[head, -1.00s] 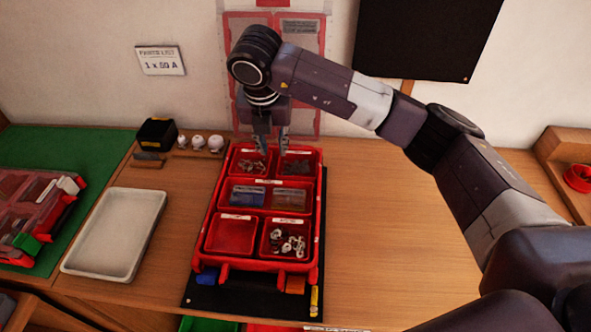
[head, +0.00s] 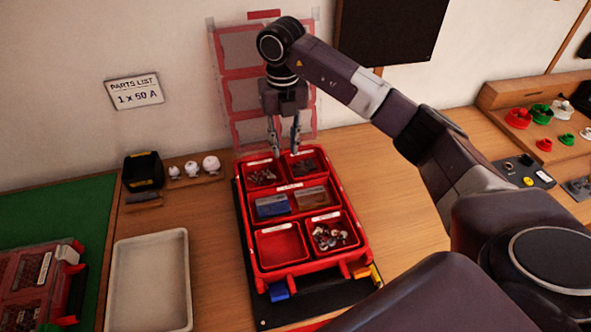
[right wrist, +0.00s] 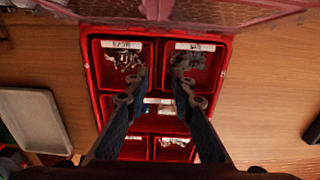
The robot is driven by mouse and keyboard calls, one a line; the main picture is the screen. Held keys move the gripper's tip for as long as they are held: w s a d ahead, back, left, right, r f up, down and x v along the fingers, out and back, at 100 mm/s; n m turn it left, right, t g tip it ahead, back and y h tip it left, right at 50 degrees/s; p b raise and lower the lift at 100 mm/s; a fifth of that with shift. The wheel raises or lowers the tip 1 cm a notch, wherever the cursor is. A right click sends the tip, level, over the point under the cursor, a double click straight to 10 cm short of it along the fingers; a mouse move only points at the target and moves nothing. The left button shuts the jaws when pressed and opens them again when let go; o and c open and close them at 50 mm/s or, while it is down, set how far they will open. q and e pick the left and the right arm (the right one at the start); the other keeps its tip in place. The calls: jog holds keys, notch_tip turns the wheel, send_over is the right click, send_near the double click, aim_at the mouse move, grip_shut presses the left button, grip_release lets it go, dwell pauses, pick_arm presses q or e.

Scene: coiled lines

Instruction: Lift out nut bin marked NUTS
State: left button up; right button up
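The red organizer case (head: 257,253) lies with its clear lid up against the wall and holds several red bins. The far right bin (head: 307,162) holds small grey parts; its label in the right wrist view (right wrist: 194,46) is small but seems to read NUTS. Beside it, the far left bin (head: 262,174) holds small metal parts. My right gripper (head: 285,152) points down over the far end of the case. In the right wrist view its fingers (right wrist: 159,78) are spread, with nothing between them, across the divider between the two far bins. My left gripper is out of view.
A pale empty tray (head: 150,285) stands left of the case. A black box (head: 143,170) and white knobs (head: 192,168) stand behind it. Bare table lies right of the case.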

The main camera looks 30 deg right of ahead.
aim_at(289, 176)
jog(key=f, duration=0.1)
jog(key=f+p, duration=0.1)
jog(key=shift+s+d+f, duration=0.15)
jog(key=shift+d+f, duration=0.2)
jog(key=shift+f, duration=0.35)
jog(key=f+p, duration=0.2)
jog(key=f, duration=0.1)
jog(key=shift+s+a+f, duration=0.15)
jog(key=shift+s, duration=0.2)
jog(key=shift+f, duration=0.4)
jog(key=shift+w+f, duration=0.15)
jog(key=shift+f, duration=0.05)
jog(key=shift+o, duration=0.6)
jog(key=shift+w+d, duration=0.1)
jog(key=shift+d, duration=0.1)
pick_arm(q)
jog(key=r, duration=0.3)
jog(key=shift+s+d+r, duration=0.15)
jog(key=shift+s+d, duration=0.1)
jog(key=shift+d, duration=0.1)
pick_arm(e)
grip_shut()
